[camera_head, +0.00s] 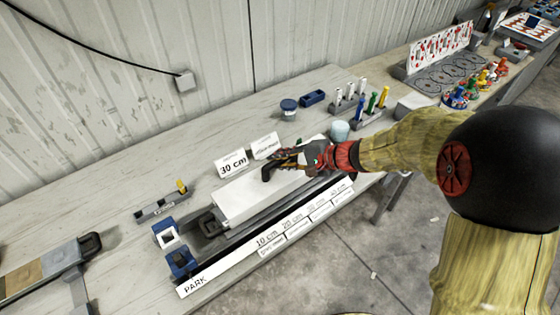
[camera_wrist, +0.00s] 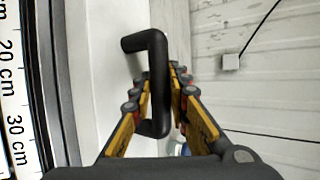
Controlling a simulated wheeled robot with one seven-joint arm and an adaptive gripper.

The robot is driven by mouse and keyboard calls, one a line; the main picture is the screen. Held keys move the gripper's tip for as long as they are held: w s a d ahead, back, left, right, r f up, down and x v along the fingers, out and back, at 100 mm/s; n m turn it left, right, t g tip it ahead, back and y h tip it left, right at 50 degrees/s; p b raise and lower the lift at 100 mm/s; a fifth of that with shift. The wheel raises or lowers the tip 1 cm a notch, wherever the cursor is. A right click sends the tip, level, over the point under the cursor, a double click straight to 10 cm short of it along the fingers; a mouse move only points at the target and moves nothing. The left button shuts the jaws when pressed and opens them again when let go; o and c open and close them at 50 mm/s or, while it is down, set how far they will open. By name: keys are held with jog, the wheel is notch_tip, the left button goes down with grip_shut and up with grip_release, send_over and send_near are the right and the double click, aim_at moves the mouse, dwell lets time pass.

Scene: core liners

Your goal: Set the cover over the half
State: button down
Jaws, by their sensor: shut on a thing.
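The cover is a long white slab (camera_head: 250,198) with a black bar handle (camera_head: 267,173). It lies along a dark trough (camera_head: 212,224) on the bench, and I cannot tell if it touches the trough or hangs just above. My gripper (camera_head: 284,162) is shut on the handle. In the wrist view the black handle (camera_wrist: 157,75) stands between the yellow fingers of my gripper (camera_wrist: 158,85), with the white cover (camera_wrist: 103,60) beside and below it. The half is not visible; the cover may hide it.
A scale strip (camera_head: 270,238) marked in cm runs along the front, with a PARK label at its left end. A "30 cm" card (camera_head: 232,164) stands behind the cover. Pen racks (camera_head: 347,104) and a pale blue cup (camera_head: 340,131) stand right.

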jog(key=shift+f+b, duration=0.25)
jog(key=shift+b, duration=0.2)
jog(key=shift+f+b, duration=0.3)
jog(key=shift+b, duration=0.1)
jog(key=c, duration=1.7)
grip_release()
jog(key=shift+r, duration=0.1)
